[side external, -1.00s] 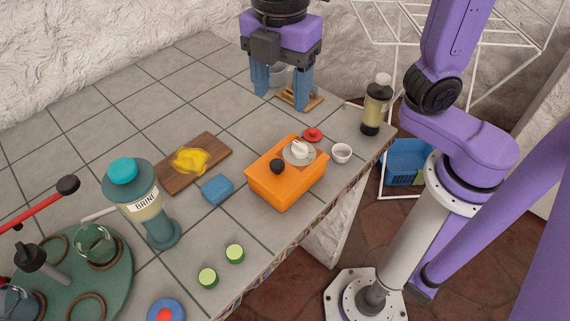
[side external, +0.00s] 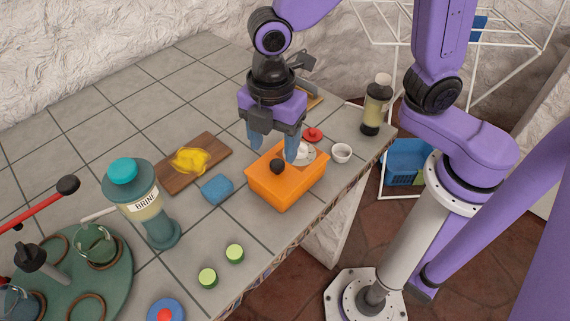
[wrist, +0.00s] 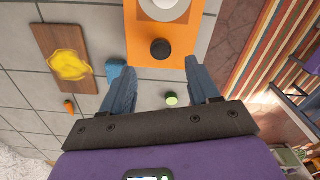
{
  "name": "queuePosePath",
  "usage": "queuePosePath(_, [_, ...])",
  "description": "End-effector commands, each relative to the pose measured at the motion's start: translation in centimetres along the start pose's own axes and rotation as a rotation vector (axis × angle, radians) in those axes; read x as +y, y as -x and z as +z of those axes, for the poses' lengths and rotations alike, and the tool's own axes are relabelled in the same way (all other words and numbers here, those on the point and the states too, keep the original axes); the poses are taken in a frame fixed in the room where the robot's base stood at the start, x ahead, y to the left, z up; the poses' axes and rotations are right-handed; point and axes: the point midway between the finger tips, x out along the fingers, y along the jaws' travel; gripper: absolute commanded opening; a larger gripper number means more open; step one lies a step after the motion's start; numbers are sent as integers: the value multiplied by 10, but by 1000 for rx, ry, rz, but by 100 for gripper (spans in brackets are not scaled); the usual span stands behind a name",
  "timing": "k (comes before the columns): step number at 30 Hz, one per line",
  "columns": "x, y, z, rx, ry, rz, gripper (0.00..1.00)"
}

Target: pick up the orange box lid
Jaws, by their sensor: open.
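The orange box (side external: 290,196) stands near the counter's front edge in the side view, with its orange lid (side external: 265,175) on top. The lid has a round black knob (side external: 277,166). A saucer with a white item (side external: 306,152) sits at the lid's far end, partly hidden by a finger. My gripper (side external: 273,151) is open and empty, above the lid close to the knob. In the wrist view the lid (wrist: 142,30) and knob (wrist: 160,49) show just beyond and between the two blue fingertips (wrist: 158,68). Contact with the lid cannot be told.
A blue sponge (side external: 217,189) and a wooden board (side external: 180,179) with yellow cloth lie left of the box. A red lid (side external: 312,134), a white cup (side external: 341,153) and a dark-based bottle (side external: 376,105) stand to its right. Two green round pieces (side external: 235,253) lie in front.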

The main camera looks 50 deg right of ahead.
Motion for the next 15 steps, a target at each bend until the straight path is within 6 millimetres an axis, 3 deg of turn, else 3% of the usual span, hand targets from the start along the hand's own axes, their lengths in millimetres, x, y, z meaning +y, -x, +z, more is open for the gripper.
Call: queuePosePath(15, [-3, -52, 4, -1, -2, -2, 61])
